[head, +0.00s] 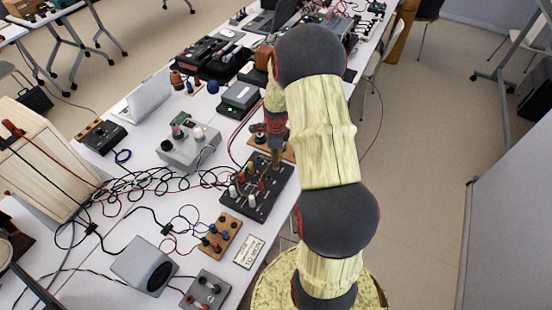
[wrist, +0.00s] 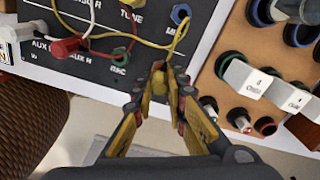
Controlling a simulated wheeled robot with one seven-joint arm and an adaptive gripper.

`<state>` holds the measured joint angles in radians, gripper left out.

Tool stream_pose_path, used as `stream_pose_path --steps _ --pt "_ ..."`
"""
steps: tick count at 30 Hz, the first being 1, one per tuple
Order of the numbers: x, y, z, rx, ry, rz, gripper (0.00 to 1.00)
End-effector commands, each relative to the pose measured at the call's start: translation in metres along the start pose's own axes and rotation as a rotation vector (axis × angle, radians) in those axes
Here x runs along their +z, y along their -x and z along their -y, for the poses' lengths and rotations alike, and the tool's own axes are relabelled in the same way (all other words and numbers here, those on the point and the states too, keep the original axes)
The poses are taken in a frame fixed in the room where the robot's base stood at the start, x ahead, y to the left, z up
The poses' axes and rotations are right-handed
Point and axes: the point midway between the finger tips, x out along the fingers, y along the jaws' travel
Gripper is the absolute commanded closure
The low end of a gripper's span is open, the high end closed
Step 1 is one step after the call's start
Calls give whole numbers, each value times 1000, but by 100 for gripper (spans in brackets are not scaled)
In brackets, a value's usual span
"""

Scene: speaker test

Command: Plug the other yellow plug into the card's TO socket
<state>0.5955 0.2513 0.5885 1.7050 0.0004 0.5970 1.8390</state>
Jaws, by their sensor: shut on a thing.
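My gripper (wrist: 160,78) is shut on a yellow plug (wrist: 158,84), near the right edge of a dark socket panel (wrist: 150,45). In the head view my gripper (head: 276,158) points down at the far end of the panel (head: 262,202). Yellow cable (wrist: 140,43) runs across the panel in the wrist view. A blue-ringed socket (wrist: 181,14) and a green-ringed socket (wrist: 120,57) show there. I cannot make out a TO label on any socket. Whether the held plug touches the panel cannot be told.
A wooden board (wrist: 222,98) with several ringed sockets and white tags lies right of the panel in the wrist view. A red plug (wrist: 66,46) and a white plug (wrist: 14,35) are at left.

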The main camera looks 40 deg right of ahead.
Motion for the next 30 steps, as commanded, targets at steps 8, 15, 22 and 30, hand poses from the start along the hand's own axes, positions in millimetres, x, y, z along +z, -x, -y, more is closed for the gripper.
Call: stream_pose_path --steps 8,15,22,30 --pt "0 -5 0 0 0 0 100" --pt "0 -9 0 1 0 0 100" --pt "0 -11 0 1 0 0 83" --pt "0 -11 0 0 0 0 68"
